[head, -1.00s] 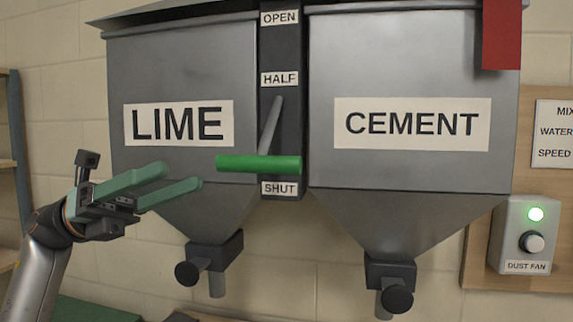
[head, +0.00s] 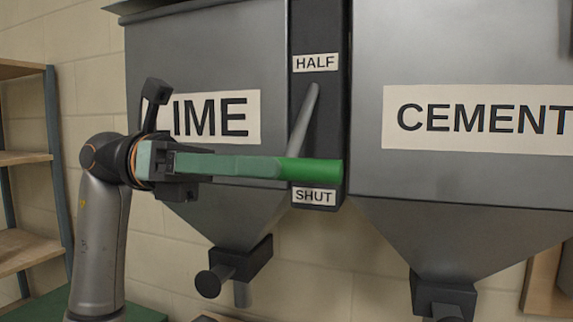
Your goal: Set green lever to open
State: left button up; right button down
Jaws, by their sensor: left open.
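The green lever (head: 318,172) has a grey arm and a green bar handle. It stands just above the SHUT label (head: 314,196) on the dark strip between the two hoppers. The HALF label (head: 316,63) is higher on the strip; the OPEN label is out of view. My left gripper (head: 282,168) is open, its green fingers pointing right at the handle's left part. The fingers overlap the handle's left end in the picture; I cannot tell whether they touch it. My right gripper is not in view.
The LIME hopper (head: 200,60) is behind my left arm, and the CEMENT hopper (head: 450,60) is at the right. Outlet valves hang below them. A shelf rack (head: 25,157) stands at the far left. Pale block wall lies behind.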

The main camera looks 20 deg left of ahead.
pick_arm(q)
jog(key=shift+d, duration=1.25)
grip_shut()
dwell(0.5)
